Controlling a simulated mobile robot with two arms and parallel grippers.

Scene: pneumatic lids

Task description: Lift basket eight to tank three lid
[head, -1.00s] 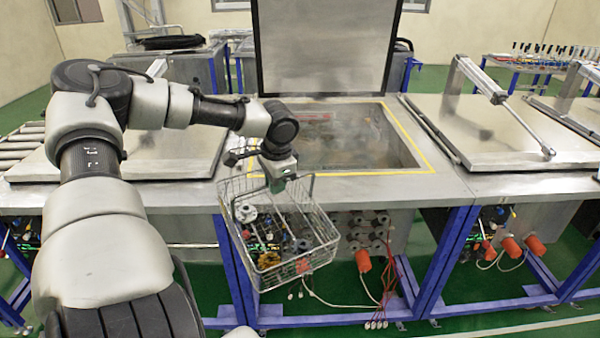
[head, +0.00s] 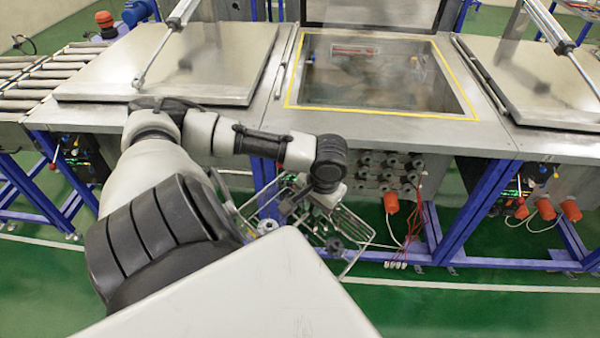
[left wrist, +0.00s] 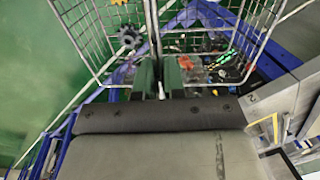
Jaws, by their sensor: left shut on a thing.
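The wire basket (head: 352,236) hangs tilted in front of the tanks, below the rim of the open tank, partly hidden by my left arm. My left gripper (head: 312,206) is shut on its handle. In the left wrist view, the green fingers (left wrist: 160,80) pinch a thin bar, and the basket's wire mesh (left wrist: 85,42) and a dark gear (left wrist: 129,37) show beyond. The open tank (head: 375,85) has a yellow edge line and a raised lid (head: 370,12). A closed lid (head: 180,60) lies to its left and another (head: 530,85) to its right. I cannot read the tank numbers. My right gripper is not in view.
A roller conveyor (head: 40,80) stands at the left. Blue frame legs (head: 470,210) carry the tanks. Red plugs (head: 391,203) and cables hang on the tank front. The green floor (head: 480,310) in front is free.

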